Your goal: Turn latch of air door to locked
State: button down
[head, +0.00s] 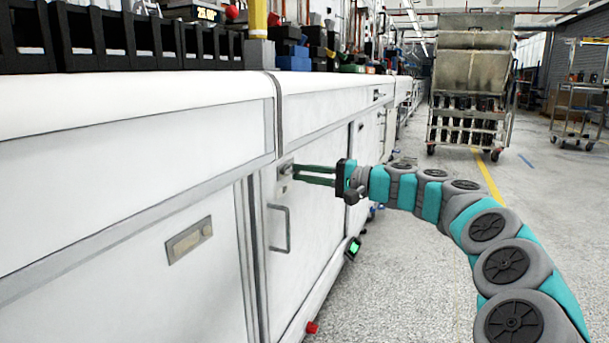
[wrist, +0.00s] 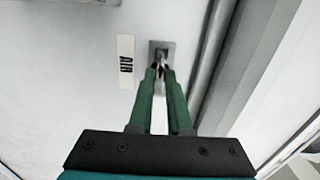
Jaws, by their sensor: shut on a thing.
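The air door (head: 308,200) is a white cabinet door with a grey bar handle (head: 280,228) in the head view. Its latch (head: 285,168) sits near the door's upper left corner. In the wrist view the latch (wrist: 161,54) is a small piece on a grey plate, beside a white label reading AIR (wrist: 126,62). My gripper (head: 297,173), with long green fingers, reaches the latch from the right. In the wrist view its fingertips (wrist: 161,70) are shut on the latch, hiding part of it. The door looks closed.
A white counter (head: 150,98) with black bins (head: 130,40) runs above the doors. A red item (head: 312,327) and a device with a green face (head: 353,247) are low by the cabinet. A wheeled cart (head: 470,85) stands farther back. The floor right of the cabinets is open.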

jog(key=c, duration=0.9)
grip_release()
jog(key=shift+o, duration=0.2)
jog(key=shift+d, duration=0.15)
jog(key=p+v, duration=0.1)
jog(key=v, duration=0.6)
jog(key=shift+d, duration=0.25)
jog(key=shift+s, duration=0.1)
